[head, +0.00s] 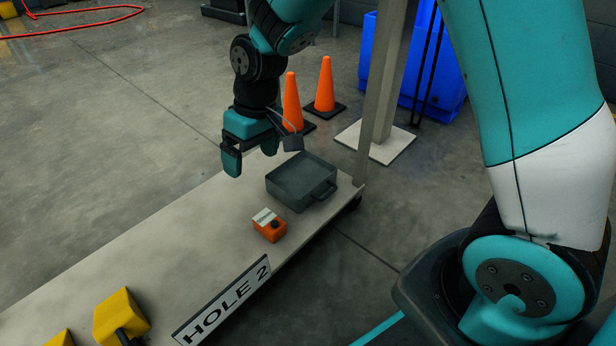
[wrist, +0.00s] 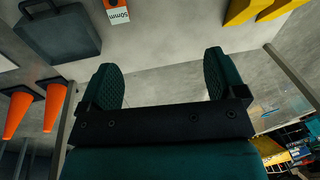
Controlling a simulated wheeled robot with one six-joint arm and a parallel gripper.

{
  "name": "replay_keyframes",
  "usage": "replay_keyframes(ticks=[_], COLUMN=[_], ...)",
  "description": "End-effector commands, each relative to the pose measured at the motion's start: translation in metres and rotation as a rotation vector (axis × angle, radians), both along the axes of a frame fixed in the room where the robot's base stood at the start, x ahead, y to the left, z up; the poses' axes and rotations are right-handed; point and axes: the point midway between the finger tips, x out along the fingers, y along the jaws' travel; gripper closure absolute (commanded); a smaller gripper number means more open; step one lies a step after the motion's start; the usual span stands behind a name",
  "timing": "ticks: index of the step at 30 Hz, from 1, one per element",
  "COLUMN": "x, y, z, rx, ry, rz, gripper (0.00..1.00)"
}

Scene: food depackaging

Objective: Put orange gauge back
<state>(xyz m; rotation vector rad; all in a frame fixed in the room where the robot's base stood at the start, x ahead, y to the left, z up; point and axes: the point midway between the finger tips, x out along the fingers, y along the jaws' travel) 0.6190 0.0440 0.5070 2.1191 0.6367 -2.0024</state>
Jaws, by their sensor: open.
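The orange gauge (head: 269,226), a small orange block with a pale top and a dark knob, lies on the table near its front edge. In the wrist view the orange gauge (wrist: 119,14) shows at the top edge with a "50mm" label, partly cut off. My gripper (head: 250,164) is open and empty above the table, behind and left of the gauge and apart from it. Its two fingers (wrist: 164,80) stand wide apart in the wrist view, with nothing between them. A grey case with a handle (head: 301,180) lies on the table just behind the gauge; it also shows in the wrist view (wrist: 60,42).
The pale table (head: 150,235) bears a "HOLE 2" sign (head: 222,301) on its front edge. Yellow blocks (head: 122,316) stand at its near left. A post (head: 385,100) rises behind the case. Orange cones (head: 325,86) and a blue bin (head: 440,75) stand beyond. The table's middle is clear.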

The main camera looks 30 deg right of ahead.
Motion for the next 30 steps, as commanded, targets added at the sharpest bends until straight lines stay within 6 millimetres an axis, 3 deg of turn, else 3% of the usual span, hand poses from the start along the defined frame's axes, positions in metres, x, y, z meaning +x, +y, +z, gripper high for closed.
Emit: replay_keyframes(ticks=[1,3,6,9,12,15,18,26,30], x=[-0.024,-0.06,-0.113,-0.159,-0.193,-0.212,-0.219,-0.219,-0.219], y=[0.002,0.005,0.006,0.005,0.003,0.002,0.002,0.002,0.002], z=[0.029,0.06,0.092,0.11,0.118,0.121,0.121,0.122,0.139], rx=[0.026,0.059,0.1,0.131,0.151,0.161,0.165,0.165,0.165], ry=[-0.013,-0.02,-0.029,-0.035,-0.04,-0.04,-0.04,-0.04,-0.041], rz=[0.02,0.052,0.098,0.14,0.172,0.189,0.196,0.196,0.196], gripper=[0.11,0.11,0.11,0.11,0.11,0.11,0.11,0.11,0.11])
